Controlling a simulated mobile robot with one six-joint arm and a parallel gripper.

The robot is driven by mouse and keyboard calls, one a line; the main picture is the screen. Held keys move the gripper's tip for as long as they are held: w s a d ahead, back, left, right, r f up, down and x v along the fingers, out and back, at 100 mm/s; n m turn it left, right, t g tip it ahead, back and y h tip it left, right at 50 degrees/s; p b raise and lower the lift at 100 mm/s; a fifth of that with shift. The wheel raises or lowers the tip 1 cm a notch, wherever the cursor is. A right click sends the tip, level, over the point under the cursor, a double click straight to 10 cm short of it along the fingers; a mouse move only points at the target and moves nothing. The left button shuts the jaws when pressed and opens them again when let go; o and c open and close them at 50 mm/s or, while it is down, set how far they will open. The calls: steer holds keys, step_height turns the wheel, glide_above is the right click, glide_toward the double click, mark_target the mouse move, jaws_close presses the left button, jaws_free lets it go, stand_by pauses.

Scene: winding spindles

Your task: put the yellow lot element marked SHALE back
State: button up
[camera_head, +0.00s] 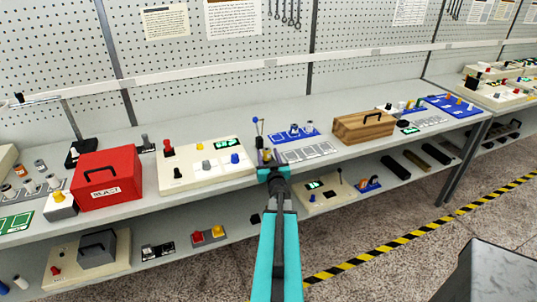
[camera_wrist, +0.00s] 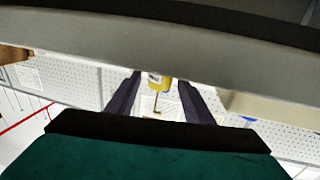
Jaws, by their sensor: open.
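My gripper (camera_head: 265,160) is over the front part of the shelf bench, left of the grey slotted tray (camera_head: 305,151). In the wrist view my gripper (camera_wrist: 162,95) has its two dark fingers apart. A yellow piece (camera_wrist: 160,84) with a pale label and a thin bent metal stem shows in the gap between them. The label is too small to read, so I cannot tell if it says SHALE. I cannot tell whether the fingers touch the piece. In the head view a small yellowish spot (camera_head: 266,154) shows at the fingertips, mostly hidden by my gripper.
A blue rack (camera_head: 293,134) stands behind the grey tray. A cream control box (camera_head: 205,166) is left of my gripper, and a red box (camera_head: 107,180) farther left. A wooden box (camera_head: 364,126) stands right. The lower shelf holds a cream panel (camera_head: 325,196).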

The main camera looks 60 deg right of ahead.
mark_target(267, 154)
steer(key=shift+b+v, duration=0.75)
steer(key=shift+v, duration=0.8)
steer(key=shift+b+v, duration=0.3)
steer(key=shift+v, duration=1.15)
steer(key=shift+s+a+r+p, duration=0.1)
steer(key=shift+s+a+p, duration=0.1)
steer(key=shift+p, duration=0.4)
steer(key=shift+p+v, duration=2.3)
steer(key=shift+p, duration=1.3)
steer(key=shift+s+f, duration=0.1)
steer(key=shift+f, duration=0.2)
